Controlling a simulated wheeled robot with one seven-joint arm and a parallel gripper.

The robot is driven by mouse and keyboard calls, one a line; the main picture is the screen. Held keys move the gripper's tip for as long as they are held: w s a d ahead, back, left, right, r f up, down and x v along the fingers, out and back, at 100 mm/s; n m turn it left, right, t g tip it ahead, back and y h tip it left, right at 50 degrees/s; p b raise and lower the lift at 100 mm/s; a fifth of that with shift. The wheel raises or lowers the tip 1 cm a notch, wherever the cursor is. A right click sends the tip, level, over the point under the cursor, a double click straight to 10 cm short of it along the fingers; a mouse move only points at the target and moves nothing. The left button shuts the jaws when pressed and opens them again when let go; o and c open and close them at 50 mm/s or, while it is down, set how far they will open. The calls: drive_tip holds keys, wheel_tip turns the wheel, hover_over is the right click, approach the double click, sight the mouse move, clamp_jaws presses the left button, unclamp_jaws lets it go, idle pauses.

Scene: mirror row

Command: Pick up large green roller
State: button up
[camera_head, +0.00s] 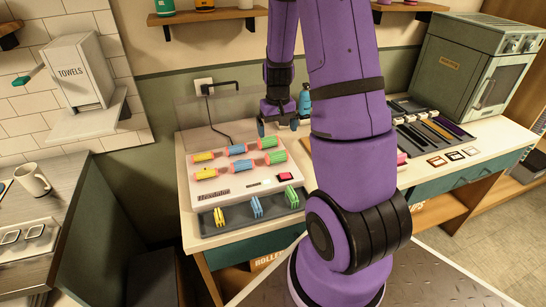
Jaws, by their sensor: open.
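The roller set (232,190) is a pale box on the counter with rollers in two rows, coloured yellow, blue and green from left to right. One green roller (267,143) with pink ends lies at the right of the back row. Another green roller (276,157) lies at the right of the front row. I cannot tell for sure which is larger. My gripper (278,127) is open and empty, pointing down just above and behind the back green roller in the picture, apart from it as far as I can tell.
A dark tray (237,221) in front holds yellow, blue and green clips. A blue bottle (305,100) stands close behind my gripper. A black cord (216,125) runs from the wall socket. My arm hides the middle of the counter.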

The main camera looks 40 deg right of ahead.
sight(277, 152)
drive_tip(key=shift+w+f, duration=0.15)
drive_tip(key=shift+f, duration=5.25)
drive_tip(key=shift+d, duration=0.1)
drive_tip(key=c, duration=0.8)
